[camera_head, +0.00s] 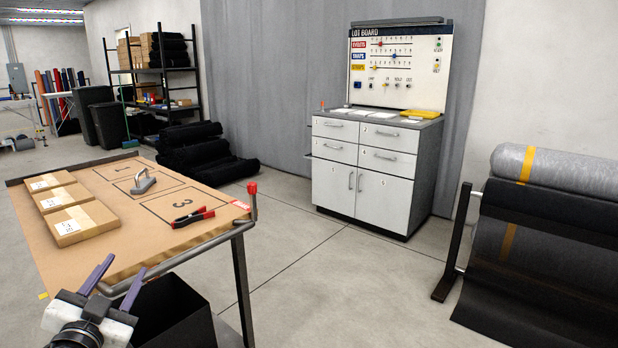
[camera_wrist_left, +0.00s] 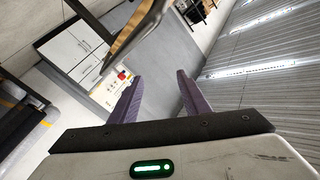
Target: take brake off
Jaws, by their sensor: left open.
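A short upright lever with a red knob (camera_head: 252,188) stands at the right corner of the cart table (camera_head: 110,262), on its metal rail. It is the only brake-like handle I can make out, and its label, if any, is too small to read. My left gripper (camera_head: 127,266) is open and empty, with purple fingers, low at the left by the table's near edge. It is well apart from the red knob. In the left wrist view the open fingers (camera_wrist_left: 160,76) have nothing between them. My right gripper is not in view.
Parcels (camera_head: 74,226), a grey-handled tool (camera_head: 143,182) and a red clamp (camera_head: 192,217) lie on the table. A black bin (camera_head: 175,315) sits below its edge. A cabinet (camera_head: 365,165) with a lot board stands behind. Fabric rolls (camera_head: 555,165) are at right. The middle floor is clear.

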